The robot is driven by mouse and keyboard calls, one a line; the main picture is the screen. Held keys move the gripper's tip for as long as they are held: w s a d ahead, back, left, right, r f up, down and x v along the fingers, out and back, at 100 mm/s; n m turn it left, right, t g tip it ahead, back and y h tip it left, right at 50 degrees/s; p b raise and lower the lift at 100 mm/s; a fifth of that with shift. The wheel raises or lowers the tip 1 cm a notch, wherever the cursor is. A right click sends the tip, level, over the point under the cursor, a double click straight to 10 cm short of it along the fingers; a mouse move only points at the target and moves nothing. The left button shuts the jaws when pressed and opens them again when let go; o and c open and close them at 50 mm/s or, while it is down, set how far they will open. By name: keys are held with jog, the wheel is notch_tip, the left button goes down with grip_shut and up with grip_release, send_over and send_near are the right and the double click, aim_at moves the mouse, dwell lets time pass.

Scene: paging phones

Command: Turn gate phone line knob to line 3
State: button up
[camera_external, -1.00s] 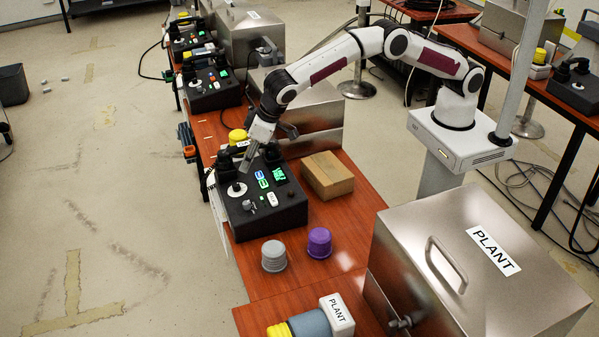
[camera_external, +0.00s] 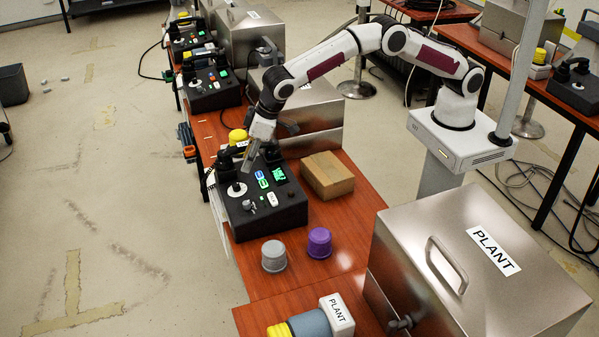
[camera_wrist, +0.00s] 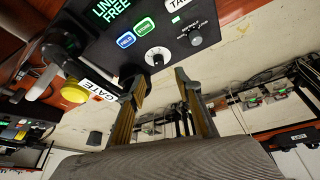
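The black phone console (camera_external: 290,213) stands on the red-brown table below my gripper. Its round white knob (camera_external: 236,189) is on the panel's left part; in the wrist view the white knob (camera_wrist: 157,57) with a dark centre lies just beyond my fingertips, roughly between them. Its exact setting is too small to read. A GATE label (camera_wrist: 99,88) is beside the console in the wrist view. My gripper (camera_external: 249,160) is above the panel; in the wrist view the two fingers of my gripper (camera_wrist: 160,73) are spread apart with nothing between them. Contact with the knob does not show.
Blue (camera_wrist: 126,40) and green (camera_wrist: 145,25) buttons and a small dark knob (camera_wrist: 196,37) flank the white knob. A black handset and yellow cap (camera_wrist: 74,92) are close by. A cardboard box (camera_external: 327,175), grey cup (camera_external: 274,256) and purple cup (camera_external: 319,242) stand around the console.

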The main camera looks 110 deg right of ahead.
aim_at(235, 184)
jog(key=shift+w+d+f+n+t+y, duration=0.15)
jog(key=shift+w+d+f+n+y, duration=0.15)
jog(key=shift+d+f+n+y, duration=0.55)
jog(key=shift+w+d+f+n+t+y, duration=0.2)
jog(key=shift+d+f+n, duration=0.3)
jog(key=shift+n, duration=0.75)
jog(key=shift+r, duration=0.1)
jog(key=shift+w, duration=0.1)
jog(key=shift+x, duration=3.9)
grip_shut()
